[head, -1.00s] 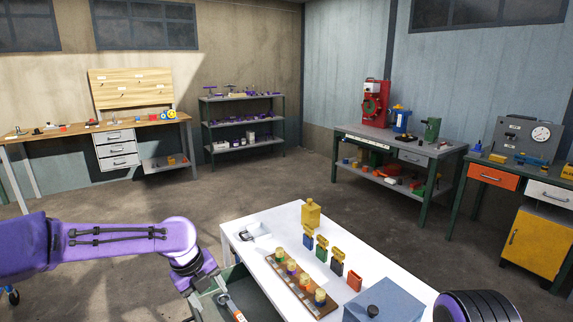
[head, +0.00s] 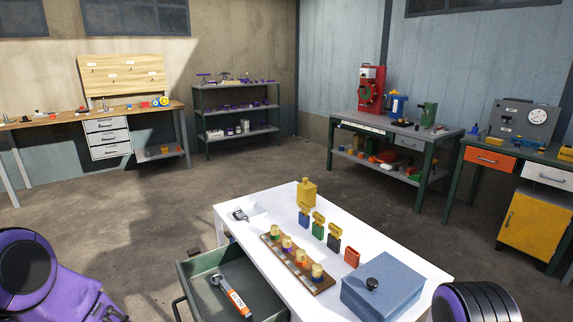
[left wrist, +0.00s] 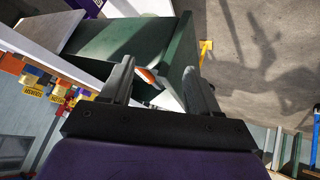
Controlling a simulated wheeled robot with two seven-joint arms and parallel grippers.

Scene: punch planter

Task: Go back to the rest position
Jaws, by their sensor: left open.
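My left gripper (left wrist: 158,68) shows in the left wrist view, open, with nothing visible between its fingers. Beyond its fingers is the green drawer unit, with a bit of orange and white (left wrist: 147,75) seen between them. In the head view my left arm (head: 60,280) is at the lower left, and its gripper is out of that frame. The pulled-out green drawer (head: 196,283) holds a tool with an orange handle (head: 238,301), lying apart from my arm. A dark ringed part of my right arm (head: 475,304) shows at the bottom right; its gripper is not visible.
The white table (head: 262,216) carries a wooden block (head: 274,256) with several yellow-topped pieces, a yellow bottle (head: 306,193), small coloured pieces, a red piece (head: 352,257) and a blue-grey lidded box (head: 381,293). Benches and shelves stand along the walls. Open floor lies between.

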